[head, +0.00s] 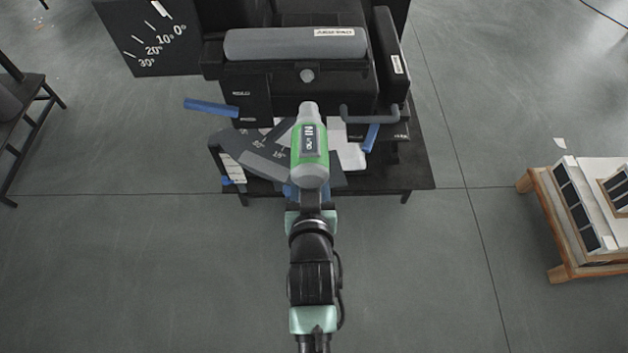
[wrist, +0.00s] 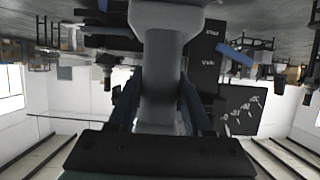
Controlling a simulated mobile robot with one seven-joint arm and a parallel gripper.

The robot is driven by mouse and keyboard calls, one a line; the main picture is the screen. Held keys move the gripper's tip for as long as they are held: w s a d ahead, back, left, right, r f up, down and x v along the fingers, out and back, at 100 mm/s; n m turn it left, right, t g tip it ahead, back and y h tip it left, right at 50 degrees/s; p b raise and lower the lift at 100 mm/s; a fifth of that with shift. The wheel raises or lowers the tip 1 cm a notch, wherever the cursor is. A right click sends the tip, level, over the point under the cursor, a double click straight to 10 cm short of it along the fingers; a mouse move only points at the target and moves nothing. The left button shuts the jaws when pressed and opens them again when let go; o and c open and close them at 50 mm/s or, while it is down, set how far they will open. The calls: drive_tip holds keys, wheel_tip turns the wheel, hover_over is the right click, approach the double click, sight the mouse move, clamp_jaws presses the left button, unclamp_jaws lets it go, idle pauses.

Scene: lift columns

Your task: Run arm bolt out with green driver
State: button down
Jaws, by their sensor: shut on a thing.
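The green driver (head: 309,165) has a green body with a dark label panel and grey ends. My gripper (head: 308,192) is shut on its lower grey part, and the driver's grey nose points up the picture toward the black machine. In the wrist view my gripper (wrist: 158,95) has a finger on each side of the driver's grey shaft (wrist: 158,65). Any contact at the nose is unclear.
The black machine (head: 255,95) carries a grey padded roller (head: 295,43), blue levers (head: 211,107) and a grey handle (head: 370,113). It stands on a dark table (head: 400,178). A wooden table (head: 556,215) is at right, a dark bench (head: 30,120) at left.

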drive_tip(key=shift+w+a+r+b, duration=0.15)
drive_tip(key=shift+w+b, duration=0.2)
drive_tip(key=shift+w, duration=0.75)
drive_tip(key=w+b, duration=0.2)
drive_tip(key=w, duration=0.3)
drive_tip(key=shift+w+r, duration=0.1)
drive_tip(key=shift+w, duration=0.1)
drive_tip(key=shift+w, duration=0.55)
idle(1.2)
drive_tip(key=shift+s, duration=0.1)
idle(0.5)
